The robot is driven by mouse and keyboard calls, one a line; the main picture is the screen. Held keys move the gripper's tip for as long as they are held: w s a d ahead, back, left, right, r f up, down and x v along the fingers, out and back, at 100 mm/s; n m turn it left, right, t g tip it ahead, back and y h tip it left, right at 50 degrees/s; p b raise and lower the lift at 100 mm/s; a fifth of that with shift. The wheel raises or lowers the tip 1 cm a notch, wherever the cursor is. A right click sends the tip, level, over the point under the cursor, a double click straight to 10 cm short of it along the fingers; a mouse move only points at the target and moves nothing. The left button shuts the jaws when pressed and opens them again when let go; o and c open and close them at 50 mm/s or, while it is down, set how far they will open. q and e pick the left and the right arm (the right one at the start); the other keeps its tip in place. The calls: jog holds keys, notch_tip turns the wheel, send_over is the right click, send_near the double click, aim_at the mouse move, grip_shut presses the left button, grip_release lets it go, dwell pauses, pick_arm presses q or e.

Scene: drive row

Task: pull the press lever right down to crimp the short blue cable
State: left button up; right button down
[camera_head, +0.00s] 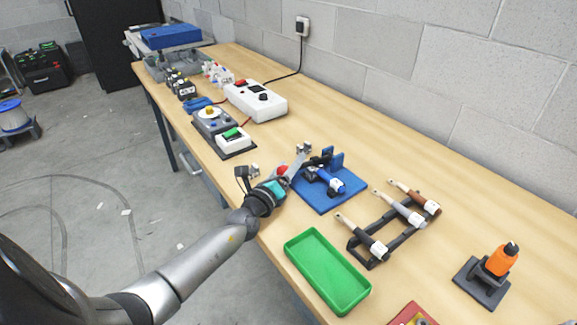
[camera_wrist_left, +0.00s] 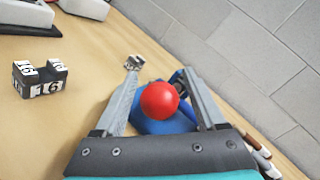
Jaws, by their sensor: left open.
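The press is a blue device on a flat blue base (camera_head: 318,200) near the middle of the bench. Its lever ends in a red ball knob (camera_head: 282,170), which shows large in the left wrist view (camera_wrist_left: 160,100). My left gripper (camera_head: 298,161) is open at the knob. In the left wrist view the knob appears between its two fingers, with no clear contact on either side. The gripper and wrist hide part of the lever in the head view. I cannot make out the short blue cable. My right gripper is out of view.
A green tray (camera_head: 327,271) lies at the front edge. A black rack (camera_head: 385,238) with several handled tools stands right of the press, then an orange tool on a stand (camera_head: 495,265). A grey tester (camera_head: 222,133) and white power box (camera_head: 256,102) stand behind left. A wall borders the bench.

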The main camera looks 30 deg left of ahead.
pick_arm(q)
grip_shut()
dwell(0.6)
dwell(0.8)
